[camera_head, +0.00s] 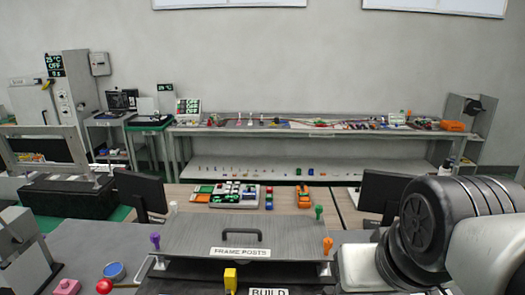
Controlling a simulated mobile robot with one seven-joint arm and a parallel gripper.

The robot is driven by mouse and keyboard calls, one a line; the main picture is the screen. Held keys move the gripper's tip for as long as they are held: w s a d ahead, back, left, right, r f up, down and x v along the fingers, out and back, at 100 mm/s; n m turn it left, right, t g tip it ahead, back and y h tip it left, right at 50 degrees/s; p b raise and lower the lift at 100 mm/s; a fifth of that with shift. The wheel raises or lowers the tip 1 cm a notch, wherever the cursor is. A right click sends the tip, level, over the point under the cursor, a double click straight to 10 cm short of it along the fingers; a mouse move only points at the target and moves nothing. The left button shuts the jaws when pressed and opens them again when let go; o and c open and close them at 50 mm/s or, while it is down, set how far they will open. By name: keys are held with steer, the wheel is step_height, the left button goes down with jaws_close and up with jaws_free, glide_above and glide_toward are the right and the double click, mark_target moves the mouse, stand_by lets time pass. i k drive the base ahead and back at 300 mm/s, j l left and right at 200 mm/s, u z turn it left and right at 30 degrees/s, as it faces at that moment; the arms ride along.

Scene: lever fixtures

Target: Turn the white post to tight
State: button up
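The white post (173,206) stands at the back left corner of a grey plate labelled FRAME POSTS (190,238). It is small and partly hidden behind the plate's edge, so I cannot tell its turn position. A purple post (155,240) is at the front left, a green post (319,212) at the back right and an orange post (328,245) at the front right. A dark handle (242,233) is on top of the plate. My gripper is not in view; only links of my arm show at the right edge.
A yellow piece (230,278) and a BUILD label (269,292) are in front of the plate. A red ball (104,286), a blue round item (115,271) and a pink block (66,287) lie left. Dark monitors (139,193) stand behind, beside parts trays.

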mark_target(173, 205)
steer(key=j, duration=2.2)
